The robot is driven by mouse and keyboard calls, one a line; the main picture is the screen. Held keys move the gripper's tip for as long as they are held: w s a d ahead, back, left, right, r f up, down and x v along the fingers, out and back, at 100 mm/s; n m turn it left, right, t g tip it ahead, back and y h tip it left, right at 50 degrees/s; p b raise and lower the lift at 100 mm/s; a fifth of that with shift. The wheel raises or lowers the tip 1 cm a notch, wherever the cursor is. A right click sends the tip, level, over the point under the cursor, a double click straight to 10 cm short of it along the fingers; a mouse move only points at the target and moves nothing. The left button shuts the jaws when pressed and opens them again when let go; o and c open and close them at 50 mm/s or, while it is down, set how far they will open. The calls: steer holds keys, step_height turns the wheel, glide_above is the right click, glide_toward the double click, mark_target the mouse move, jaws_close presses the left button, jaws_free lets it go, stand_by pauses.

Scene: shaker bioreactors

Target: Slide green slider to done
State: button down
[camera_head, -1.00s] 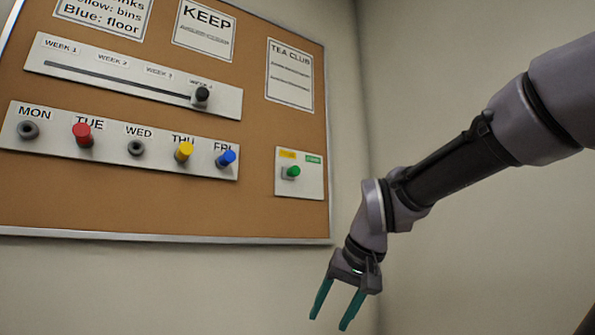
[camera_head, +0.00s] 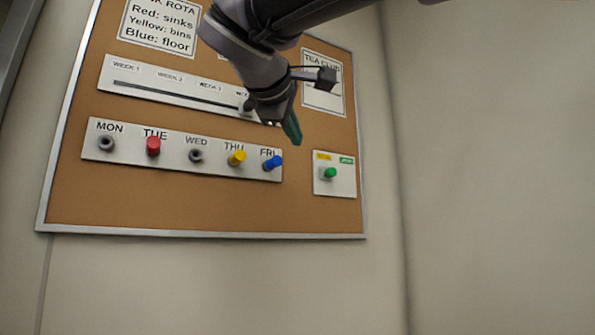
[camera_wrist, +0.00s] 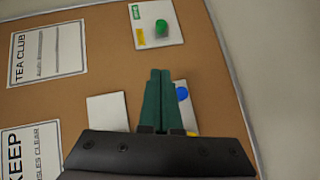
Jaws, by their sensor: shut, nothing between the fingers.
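The green slider (camera_head: 330,173) is a small green knob on a white plate (camera_head: 345,187) at the right of the corkboard. A yellow label (camera_head: 324,156) and a green label (camera_head: 346,160) sit above it. In the wrist view the green knob (camera_wrist: 162,28) is at the top, beyond the fingertips. My gripper (camera_head: 294,132) is above and left of the plate, apart from it. Its teal fingers (camera_wrist: 160,72) are together and empty. The label words are too small to read surely.
The day strip (camera_head: 190,172) holds a red peg (camera_head: 153,146), a yellow peg (camera_head: 237,158) and a blue peg (camera_head: 273,162). The week slider strip (camera_head: 180,103) is above, its right end partly behind my arm. The corkboard (camera_head: 200,212) below is clear.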

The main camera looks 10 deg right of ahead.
mark_target(331, 172)
steer(key=shift+s+a+r, duration=0.1)
steer(key=x, duration=0.4)
steer(key=s+d+x, duration=0.1)
steer(key=x, duration=0.3)
steer(key=d+x, duration=0.1)
steer(key=x, duration=0.4)
steer(key=shift+s+d+f, duration=0.2)
steer(key=shift+d+f, duration=0.05)
steer(key=d, duration=0.2)
steer(key=w+d, duration=0.1)
steer(key=d, duration=0.1)
steer(key=w+d, duration=0.1)
steer(key=d, duration=0.2)
steer(key=shift+w+d, duration=0.1)
steer(key=shift+w, duration=0.05)
